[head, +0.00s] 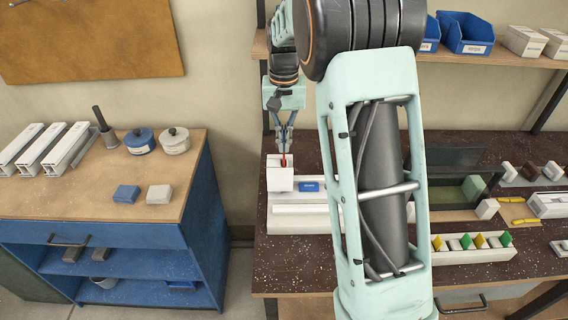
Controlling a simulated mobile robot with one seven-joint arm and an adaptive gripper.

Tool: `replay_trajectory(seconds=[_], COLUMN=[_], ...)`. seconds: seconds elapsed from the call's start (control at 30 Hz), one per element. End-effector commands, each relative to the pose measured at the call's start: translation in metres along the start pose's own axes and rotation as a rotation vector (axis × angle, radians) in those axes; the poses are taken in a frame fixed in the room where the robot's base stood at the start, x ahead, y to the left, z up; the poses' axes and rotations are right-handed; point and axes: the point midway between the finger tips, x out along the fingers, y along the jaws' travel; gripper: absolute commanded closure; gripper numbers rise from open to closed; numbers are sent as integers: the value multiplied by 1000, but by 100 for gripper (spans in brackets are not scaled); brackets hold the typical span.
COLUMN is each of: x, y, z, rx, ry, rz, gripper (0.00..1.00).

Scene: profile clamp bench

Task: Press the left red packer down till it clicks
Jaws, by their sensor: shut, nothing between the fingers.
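My gripper (285,148) is shut, points down and holds nothing. It is just above a thin red piece (284,161), which looks like the left red packer. I cannot tell from this view whether the fingertips touch it. The red piece stands at the top of a white block (279,181) at the left end of the dark bench. Its lower part is hidden, so how deep it sits does not show. No other red packer is in view; my arm covers part of the bench to the right.
A white profile (300,209) and a blue piece (309,186) lie beside the block. A white tray (470,258) of coloured wedges is right of my arm. A shelf with blue bins (466,33) is behind. A blue cabinet (100,235) stands left, across a gap.

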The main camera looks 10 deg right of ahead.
Motion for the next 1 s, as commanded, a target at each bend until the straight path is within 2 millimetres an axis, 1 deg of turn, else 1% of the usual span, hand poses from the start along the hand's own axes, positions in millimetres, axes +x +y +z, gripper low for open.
replay_trajectory(seconds=[0.37,1.0], x=[12,18], y=[0,0], z=[0,0], rx=[0,0], ry=[-1,-1], rz=[0,0], gripper=[100,100])
